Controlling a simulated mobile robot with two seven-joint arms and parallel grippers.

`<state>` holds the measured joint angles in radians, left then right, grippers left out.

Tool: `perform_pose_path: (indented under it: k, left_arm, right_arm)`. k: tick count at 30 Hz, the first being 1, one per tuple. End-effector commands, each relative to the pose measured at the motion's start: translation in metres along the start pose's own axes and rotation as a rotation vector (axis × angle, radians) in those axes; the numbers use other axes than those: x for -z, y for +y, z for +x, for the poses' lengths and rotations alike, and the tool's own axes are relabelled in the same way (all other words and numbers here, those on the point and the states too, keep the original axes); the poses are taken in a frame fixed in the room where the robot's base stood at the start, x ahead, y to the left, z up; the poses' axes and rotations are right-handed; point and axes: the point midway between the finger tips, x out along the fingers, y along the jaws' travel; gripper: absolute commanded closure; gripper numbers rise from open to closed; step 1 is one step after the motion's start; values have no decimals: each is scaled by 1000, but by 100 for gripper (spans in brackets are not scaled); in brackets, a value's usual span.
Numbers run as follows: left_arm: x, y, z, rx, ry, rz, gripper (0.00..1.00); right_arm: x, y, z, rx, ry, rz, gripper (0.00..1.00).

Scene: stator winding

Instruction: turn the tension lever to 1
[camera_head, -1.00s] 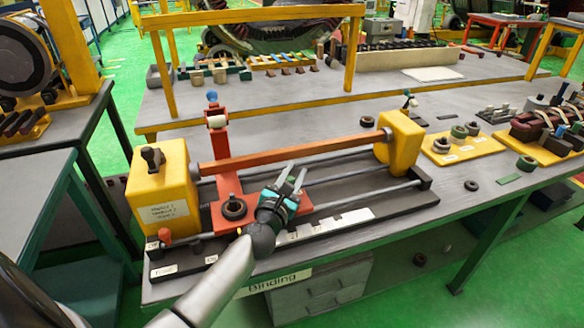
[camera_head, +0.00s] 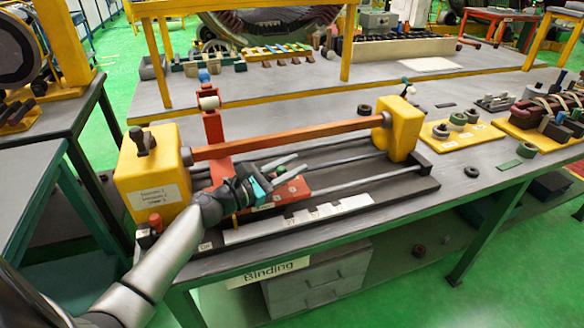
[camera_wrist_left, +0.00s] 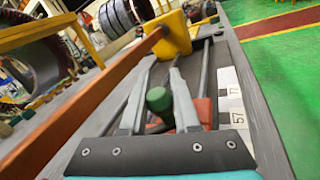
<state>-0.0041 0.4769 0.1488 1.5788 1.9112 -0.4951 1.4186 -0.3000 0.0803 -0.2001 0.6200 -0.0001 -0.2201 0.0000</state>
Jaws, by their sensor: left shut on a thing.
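My left gripper (camera_head: 290,170) reaches over the red carriage (camera_head: 213,130) of the winding machine. In the left wrist view its two fingers (camera_wrist_left: 158,92) stand on either side of a green-topped knob (camera_wrist_left: 158,100), and the gripper is shut on it. The knob looks like the tension lever's handle; the lever's body and dial are mostly hidden by the hand, so its setting cannot be read. The red foot of the carriage (camera_head: 293,191) shows beside the fingers. My right gripper is in neither view.
An orange bar (camera_head: 290,137) spans between the left yellow block (camera_head: 158,175) and the right yellow block (camera_head: 402,131), just behind the gripper. A small red knob (camera_head: 155,222) stands at the left front. A white scale strip (camera_head: 300,219) runs along the machine's front edge.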

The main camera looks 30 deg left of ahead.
Motion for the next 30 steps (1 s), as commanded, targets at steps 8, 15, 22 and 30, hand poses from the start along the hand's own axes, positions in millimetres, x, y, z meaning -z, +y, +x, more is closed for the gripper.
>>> perform_pose_path:
  k: [8, 15, 22, 30]
  left_arm:
    - [0, 0, 0, 4, 0, -1, 100]
    - [0, 0, 0, 3, 0, -1, 56]
    - [0, 0, 0, 3, -1, 0, 41]
    - [-8, 2, 0, 3, -1, 2, 41]
  right_arm:
    - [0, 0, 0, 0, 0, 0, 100]
    - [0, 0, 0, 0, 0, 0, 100]
    - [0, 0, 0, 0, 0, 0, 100]
    - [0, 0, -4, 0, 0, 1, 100]
